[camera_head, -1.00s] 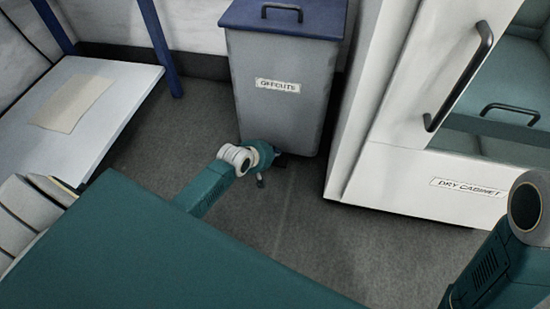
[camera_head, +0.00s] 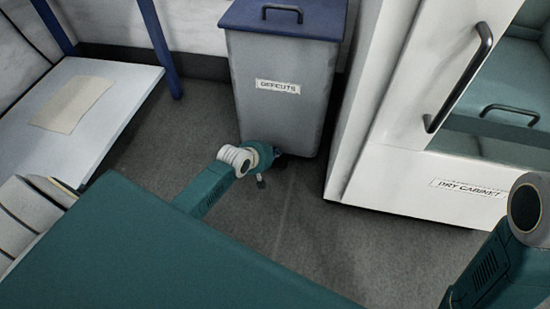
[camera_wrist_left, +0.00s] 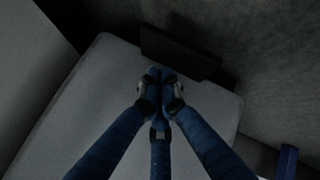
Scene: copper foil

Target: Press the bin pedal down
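The grey bin (camera_head: 285,95) with a blue lid (camera_head: 285,18) and an "OFFCUTS" label stands upright against the back wall. Its lid looks shut. My left gripper (camera_head: 276,155) is low at the bin's front base, mostly hidden behind my wrist. In the left wrist view, the pedal (camera_wrist_left: 185,52) is a dark flat plate at the bin's edge. My blue left fingers (camera_wrist_left: 159,76) are drawn together, empty, with their tips at the pedal's near edge; I cannot tell whether they touch it. The pedal is hidden in the head view. My right gripper is out of view.
A white dry cabinet (camera_head: 410,185) stands close to the right of the bin. A white table (camera_head: 100,110) with a beige sheet (camera_head: 72,103) is at left. Grey floor (camera_head: 300,225) in front of the bin is clear.

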